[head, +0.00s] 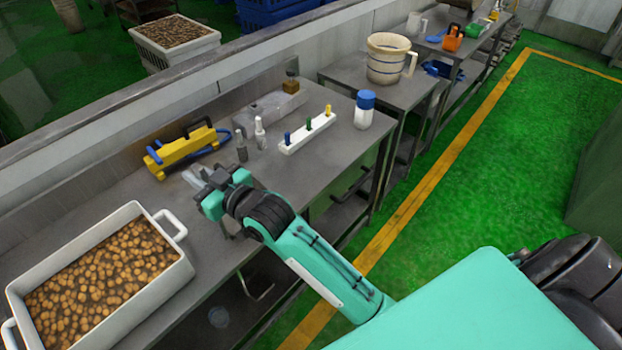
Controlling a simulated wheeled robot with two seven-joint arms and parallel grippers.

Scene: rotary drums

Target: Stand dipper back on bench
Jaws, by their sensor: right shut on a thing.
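My right gripper (205,184) reaches in over the front part of the near steel bench (330,165), between the crate of brown pieces and the small bottles. It is shut on a pale grey piece (193,178) that shows at its fingertips. I take this piece to be part of the dipper, but the gripper hides most of it. I cannot tell whether it is upright or tilted, or whether it touches the bench. My left gripper is not in view.
A white crate (183,281) of brown pieces stands at the left. Beyond the gripper are a yellow-and-blue tool (182,152), small bottles (260,133), a white rack (308,134) and a blue-lidded jar (364,109). Bare bench lies right of the gripper.

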